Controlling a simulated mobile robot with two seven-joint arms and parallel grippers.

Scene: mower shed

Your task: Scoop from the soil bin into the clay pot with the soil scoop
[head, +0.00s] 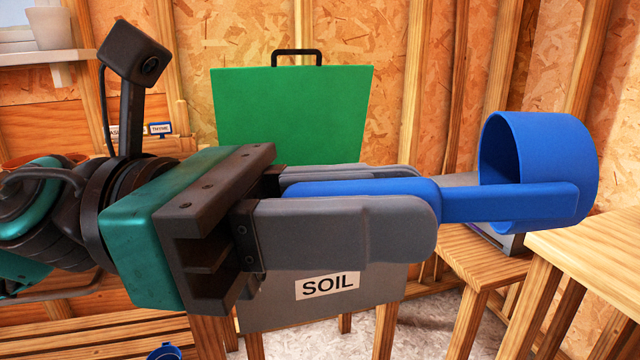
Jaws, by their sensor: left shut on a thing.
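My left gripper (418,198) is shut on the handle of the blue soil scoop (545,165) and holds it up in front of the soil bin. The scoop's round cup points to the right of the fingers; I cannot see any soil in it. The grey soil bin (380,285) with a SOIL label stands behind and below the gripper. Its green lid (290,110) with a black handle stands raised. The bin's inside is hidden by my gripper. An orange-brown rim (22,160) shows at the far left, mostly hidden; I cannot tell whether it is the clay pot. My right gripper is out of view.
A wooden table (600,245) stands at the right, beside a lower wooden stand (470,262) with a grey object partly behind the scoop. A shelf with a pale pot (50,27) is at upper left. Small plant labels (160,129) show behind my arm.

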